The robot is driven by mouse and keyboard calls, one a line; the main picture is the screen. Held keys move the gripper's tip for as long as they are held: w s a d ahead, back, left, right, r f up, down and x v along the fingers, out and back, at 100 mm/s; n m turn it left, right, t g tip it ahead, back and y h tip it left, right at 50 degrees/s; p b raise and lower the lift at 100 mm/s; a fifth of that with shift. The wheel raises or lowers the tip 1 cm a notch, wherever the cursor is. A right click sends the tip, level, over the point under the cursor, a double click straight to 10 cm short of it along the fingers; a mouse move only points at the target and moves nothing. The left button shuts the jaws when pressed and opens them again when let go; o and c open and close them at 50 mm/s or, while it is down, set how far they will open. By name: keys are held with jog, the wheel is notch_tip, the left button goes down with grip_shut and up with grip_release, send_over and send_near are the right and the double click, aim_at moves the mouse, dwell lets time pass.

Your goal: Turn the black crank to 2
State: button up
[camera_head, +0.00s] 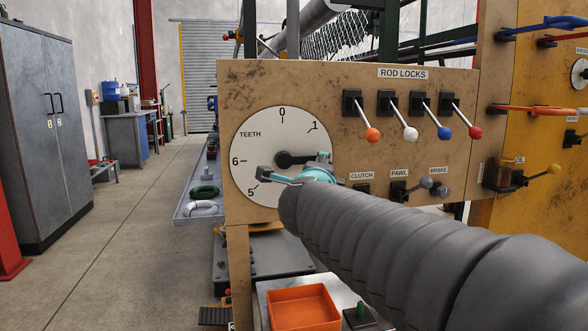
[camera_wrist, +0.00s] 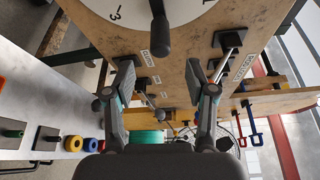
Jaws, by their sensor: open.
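The black crank (camera_head: 288,159) sits at the middle of a white round dial (camera_head: 252,150) marked TEETH. In the head view its arm points right, and my gripper hides its far end. The marks 0, 1, 5 and 6 show there; those at the right and lower right are hidden. My gripper (camera_head: 300,175), with teal parts, is in front of the dial's lower right half. In the wrist view my gripper (camera_wrist: 160,66) is open, and the crank's black handle (camera_wrist: 160,36) lies ahead of the gap between the fingertips, not gripped. A 3 shows beside it.
Right of the dial are rod lock levers with orange (camera_head: 372,135), white, blue and red knobs. Below them are the clutch, pawl and brake levers (camera_head: 440,190), close to my arm. An orange tray (camera_head: 303,309) stands below the panel. Open floor lies left.

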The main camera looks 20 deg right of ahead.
jog(key=shift+v, duration=1.1)
jog(key=w+a+f+n+t+y, duration=0.1)
jog(key=w+a+f+n+y, duration=0.15)
jog(key=a+n+y, duration=0.45)
jog(key=s+a+f+n+g+y, duration=0.4)
jog(key=s+a+f+n, duration=0.35)
jog(key=f+n, duration=0.25)
jog(key=s+d+f+n+g+h, duration=0.2)
jog(key=s+d+f+n+g, duration=0.1)
jog(key=s+f, duration=0.4)
jog(key=s+d+f+n+g+h, duration=0.1)
jog(key=s+d+f+n+g, duration=0.3)
jog(key=s, duration=0.9)
notch_tip(320, 180, down, 4)
jog(key=shift+d+r+n+h, duration=0.15)
jog(key=shift+d+n+h, duration=0.2)
jog(key=shift+d, duration=0.5)
